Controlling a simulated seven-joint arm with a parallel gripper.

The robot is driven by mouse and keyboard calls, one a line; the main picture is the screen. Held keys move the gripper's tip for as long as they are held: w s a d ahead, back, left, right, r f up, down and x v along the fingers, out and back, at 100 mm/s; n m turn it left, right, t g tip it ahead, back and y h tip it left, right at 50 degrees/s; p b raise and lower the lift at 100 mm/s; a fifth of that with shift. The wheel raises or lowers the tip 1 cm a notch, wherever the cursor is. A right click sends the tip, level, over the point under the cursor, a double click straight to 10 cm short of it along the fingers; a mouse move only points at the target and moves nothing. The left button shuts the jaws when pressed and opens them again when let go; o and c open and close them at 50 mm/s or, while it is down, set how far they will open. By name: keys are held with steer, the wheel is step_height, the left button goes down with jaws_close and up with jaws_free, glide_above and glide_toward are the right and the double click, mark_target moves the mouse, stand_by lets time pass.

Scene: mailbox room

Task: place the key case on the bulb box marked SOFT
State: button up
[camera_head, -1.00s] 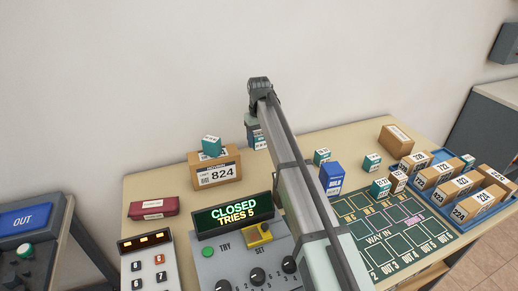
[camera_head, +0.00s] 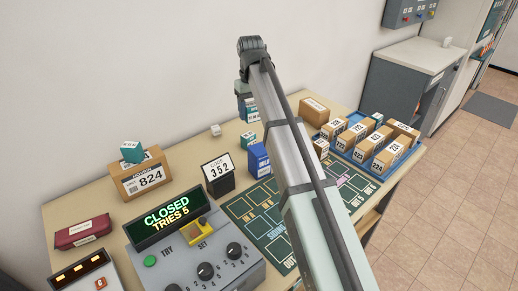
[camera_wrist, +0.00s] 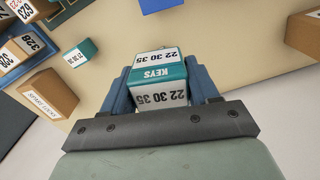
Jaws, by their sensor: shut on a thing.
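My gripper (camera_wrist: 160,85) is shut on a small teal-and-white box marked KEYS (camera_wrist: 158,75), which I take as the key case. In the head view my gripper hangs at the far end of my arm, with the held key case (camera_head: 249,108) partly hidden, above the back of the table. A blue box (camera_head: 260,158) with partly readable lettering stands on the table, below and slightly right of my gripper in the picture; it may be the bulb box. The word SOFT is not readable. A blue thing (camera_wrist: 160,4) shows at the wrist view's top edge, apart from the key case.
A black CODE 352 block (camera_head: 218,176) stands left of the blue box. An 824 carton (camera_head: 142,178) has a teal box (camera_head: 132,151) on top. A blue tray (camera_head: 350,153) of cartons stands right. The control panel (camera_head: 190,250) is in front.

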steer(key=n, duration=0.2)
glide_above(259, 149)
steer(key=shift+w+d+f, duration=0.1)
steer(key=shift+f, duration=0.45)
steer(key=shift+n, duration=0.3)
steer(key=shift+f, duration=2.45)
steer(key=shift+f, duration=0.15)
steer(key=o, duration=1.1)
step_height(259, 149, up, 8)
steer(key=shift+f, duration=0.1)
